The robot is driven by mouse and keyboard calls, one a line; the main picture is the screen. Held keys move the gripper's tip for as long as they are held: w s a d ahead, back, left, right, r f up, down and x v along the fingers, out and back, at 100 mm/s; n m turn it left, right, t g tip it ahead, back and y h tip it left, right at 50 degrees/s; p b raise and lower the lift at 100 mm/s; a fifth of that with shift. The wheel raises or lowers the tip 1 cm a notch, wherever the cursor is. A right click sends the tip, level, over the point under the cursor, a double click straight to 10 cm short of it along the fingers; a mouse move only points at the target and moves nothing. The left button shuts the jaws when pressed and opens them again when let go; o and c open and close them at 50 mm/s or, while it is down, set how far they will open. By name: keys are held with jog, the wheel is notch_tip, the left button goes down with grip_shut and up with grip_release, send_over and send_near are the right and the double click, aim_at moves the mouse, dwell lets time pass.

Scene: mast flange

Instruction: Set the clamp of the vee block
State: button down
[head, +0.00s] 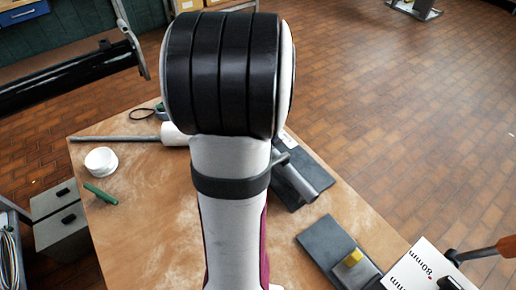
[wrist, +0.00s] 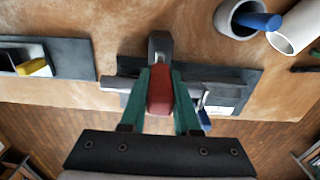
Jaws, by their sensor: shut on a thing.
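In the wrist view my gripper (wrist: 160,92) has green fingers shut on a red handle (wrist: 160,88), which looks like the clamp's lever. A dark grey block (wrist: 160,46) stands just beyond the fingertips, at the far end of the red handle. A grey tube (wrist: 120,84) lies across a dark base plate (wrist: 235,76) and passes under the handle. Whether the clamp presses on the tube is hidden by the fingers. In the head view my arm covers the gripper and handle; only part of the dark plate (head: 312,172) and the tube end (head: 300,186) show.
A second dark plate (head: 325,240) carries a yellow piece (head: 353,257). A white round container (head: 101,160), a green pen (head: 100,193) and a long rod (head: 115,138) lie on the left of the wooden table.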

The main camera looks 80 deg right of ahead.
jog(key=shift+w+a, duration=0.1)
dwell(0.4)
jog(key=shift+w+a+f+g+h, duration=0.2)
jog(key=shift+w+a+g+h, duration=0.75)
jog(key=shift+g+h, duration=0.25)
jog(key=w+a+f+g+h, duration=0.4)
jog(key=f+g+h, duration=0.1)
jog(key=g+h, duration=0.2)
jog(key=shift+f+g+h, duration=0.3)
jog(key=c, duration=0.6)
grip_release()
jog(key=shift+c, duration=0.2)
